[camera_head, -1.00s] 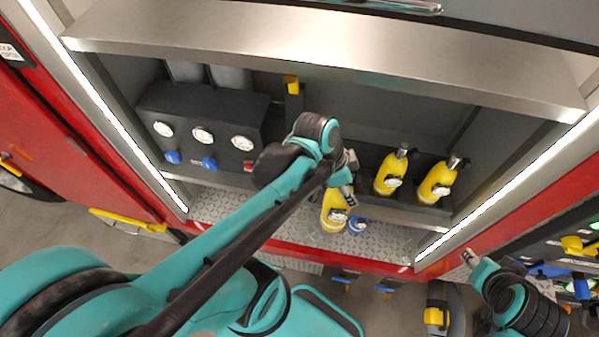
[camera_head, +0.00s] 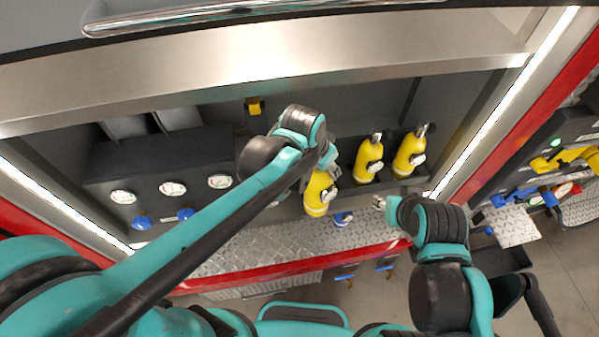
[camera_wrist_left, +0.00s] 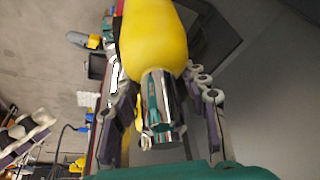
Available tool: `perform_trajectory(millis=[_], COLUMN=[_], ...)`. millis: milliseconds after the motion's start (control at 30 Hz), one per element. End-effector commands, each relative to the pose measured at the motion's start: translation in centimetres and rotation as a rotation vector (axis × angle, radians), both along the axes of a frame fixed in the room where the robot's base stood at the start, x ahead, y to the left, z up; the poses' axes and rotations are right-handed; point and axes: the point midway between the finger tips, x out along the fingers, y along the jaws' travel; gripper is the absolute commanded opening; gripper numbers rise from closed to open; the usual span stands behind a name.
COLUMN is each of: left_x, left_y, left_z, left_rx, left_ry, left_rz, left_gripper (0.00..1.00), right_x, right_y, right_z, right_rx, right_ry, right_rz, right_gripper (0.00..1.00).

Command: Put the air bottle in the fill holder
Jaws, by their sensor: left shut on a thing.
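A yellow air bottle (camera_head: 319,193) with a silver valve hangs from my left gripper (camera_head: 329,162), at the front of the open bay. In the left wrist view, the left gripper (camera_wrist_left: 160,100) has its fingers on either side of the silver valve, with the yellow bottle body (camera_wrist_left: 150,40) beyond. Two more yellow bottles, one nearer (camera_head: 369,160) and one further right (camera_head: 410,153), stand in the bay to the right. My right gripper (camera_head: 381,203) is near the bay's lower right edge, apart from the bottles; its opening is unclear. I cannot clearly identify the fill holder.
A dark panel with gauges (camera_head: 172,188) and blue knobs (camera_head: 185,214) is at the left. A blue-and-white fitting (camera_head: 343,218) lies just below the held bottle. A tread-plate ledge (camera_head: 270,244) runs along the front. A steel lip (camera_head: 250,62) spans the top.

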Motion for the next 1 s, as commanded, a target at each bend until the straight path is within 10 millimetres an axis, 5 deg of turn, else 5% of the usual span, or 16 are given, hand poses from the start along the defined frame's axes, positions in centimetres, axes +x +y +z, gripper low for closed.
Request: perform_trajectory(millis=[600, 1000], left_x=[4.8, 6.7], left_y=[11.1, 15.5], left_z=[0.1, 0.1], left_rx=[0.000, -0.001], left_ry=[0.000, -0.001], left_rz=[0.007, 0.002], left_gripper=[0.00, 0.00], right_x=[0.0, 0.0], right_y=[0.0, 0.0], right_z=[0.9, 1.2], right_rx=[0.000, 0.000], right_ry=[0.000, 0.000], right_rz=[0.000, 0.000], right_gripper=[0.40, 0.40])
